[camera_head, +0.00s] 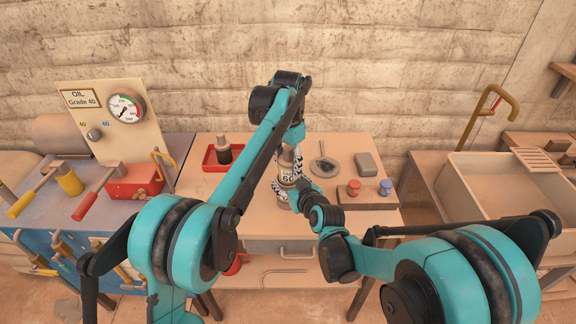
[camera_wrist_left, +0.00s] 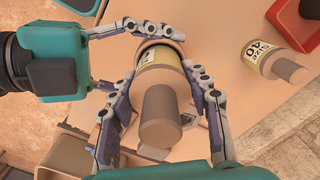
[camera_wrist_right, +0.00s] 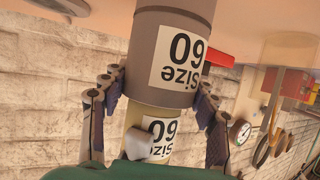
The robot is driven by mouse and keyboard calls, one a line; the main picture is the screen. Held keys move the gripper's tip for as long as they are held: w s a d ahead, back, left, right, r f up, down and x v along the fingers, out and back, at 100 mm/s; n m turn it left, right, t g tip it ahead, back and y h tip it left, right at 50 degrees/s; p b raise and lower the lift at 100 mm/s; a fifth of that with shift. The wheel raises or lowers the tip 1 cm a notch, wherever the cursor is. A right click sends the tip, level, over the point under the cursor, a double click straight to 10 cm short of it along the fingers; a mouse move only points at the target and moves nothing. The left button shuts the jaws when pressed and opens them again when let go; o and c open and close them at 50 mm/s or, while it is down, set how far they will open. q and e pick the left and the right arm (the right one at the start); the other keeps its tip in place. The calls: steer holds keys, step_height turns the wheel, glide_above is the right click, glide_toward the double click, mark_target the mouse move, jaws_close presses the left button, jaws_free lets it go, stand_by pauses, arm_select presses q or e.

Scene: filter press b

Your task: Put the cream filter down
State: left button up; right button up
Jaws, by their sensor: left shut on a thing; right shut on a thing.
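The cream filter (camera_head: 287,171) stands roughly upright over the table in the head view, with a grey-brown top knob that shows large in the left wrist view (camera_wrist_left: 160,115). My left gripper (camera_wrist_left: 165,95) is shut on its cream body. A grey-brown cylinder (camera_wrist_right: 172,55) with a "Size 60" label is below the cream part, shown upside down in the right wrist view. My right gripper (camera_wrist_right: 160,90) is shut on this cylinder. The cream part (camera_wrist_right: 165,138) there also carries a "Size 60" label. How deep it sits in the cylinder is hidden.
A Size 40 filter (camera_wrist_left: 268,60) stands apart on the table near a red tray (camera_head: 210,165). A round dark-topped dish (camera_head: 323,166), a grey block (camera_head: 367,163) and a board with a red and a blue knob (camera_head: 370,200) are at the right. A sink (camera_head: 480,195) is further right.

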mark_target(288, 147)
arm_select(q)
steer(key=shift+f, duration=0.25)
steer(key=shift+f, duration=0.4)
steer(key=o, duration=1.2)
step_height(288, 147, up, 13)
steer(key=shift+r, duration=0.15)
